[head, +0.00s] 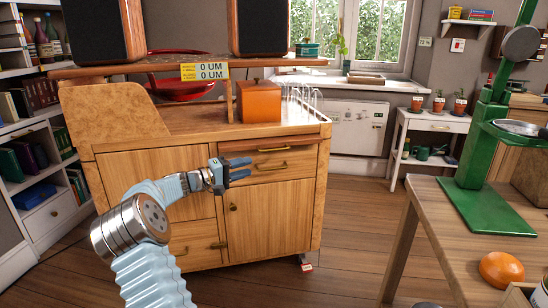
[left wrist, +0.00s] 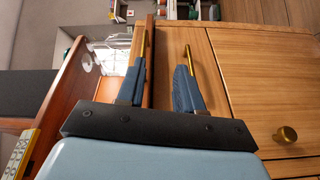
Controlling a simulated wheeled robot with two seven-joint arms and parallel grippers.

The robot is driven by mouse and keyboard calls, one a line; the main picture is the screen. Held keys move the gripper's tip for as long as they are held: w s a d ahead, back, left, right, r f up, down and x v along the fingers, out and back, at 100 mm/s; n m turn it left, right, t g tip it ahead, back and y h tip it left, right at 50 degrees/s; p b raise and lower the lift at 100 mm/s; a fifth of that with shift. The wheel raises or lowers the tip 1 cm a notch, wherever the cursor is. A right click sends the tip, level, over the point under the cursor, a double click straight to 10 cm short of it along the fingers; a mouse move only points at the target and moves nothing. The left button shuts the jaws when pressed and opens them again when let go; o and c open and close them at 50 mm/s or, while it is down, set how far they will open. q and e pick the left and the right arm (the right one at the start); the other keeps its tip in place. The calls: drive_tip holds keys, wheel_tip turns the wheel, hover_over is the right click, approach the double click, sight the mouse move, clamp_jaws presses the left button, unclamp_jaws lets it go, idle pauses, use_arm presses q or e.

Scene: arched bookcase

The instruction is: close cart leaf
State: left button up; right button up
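The wooden cart (head: 270,215) stands in the middle of the head view. Its lower right door (head: 285,220) has a round knob, seen close in the left wrist view (left wrist: 285,135), and looks flush with the front. A light wood panel with a slanted edge (head: 112,110) rises at the cart's left end; I cannot tell which part is the leaf. My left gripper (head: 240,169) is in front of the drawers, its two blue fingers apart (left wrist: 160,88) and nothing clearly held. Brass handles (head: 272,149) show near the fingertips. My right gripper is not in view.
An orange box (head: 259,101) and a glass rack (head: 302,104) stand on the cart. A wooden table (head: 440,220) with a green stand (head: 490,205) is at right. A bookshelf (head: 40,150) stands at left. Wooden floor (head: 345,235) is clear between cart and table.

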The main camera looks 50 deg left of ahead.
sight(274, 150)
use_arm(q)
drive_tip(key=shift+n+t+y, duration=0.3)
drive_tip(key=shift+t, duration=0.2)
drive_tip(key=w+r, duration=0.1)
drive_tip(key=w, duration=0.3)
drive_tip(key=w+r+p, duration=0.1)
drive_tip(key=w, duration=0.7)
drive_tip(key=shift+w+d+r, duration=0.1)
drive_tip(key=shift+w+r, duration=0.1)
drive_tip(key=shift+r, duration=0.2)
drive_tip(key=shift+c, duration=0.2)
clamp_jaws()
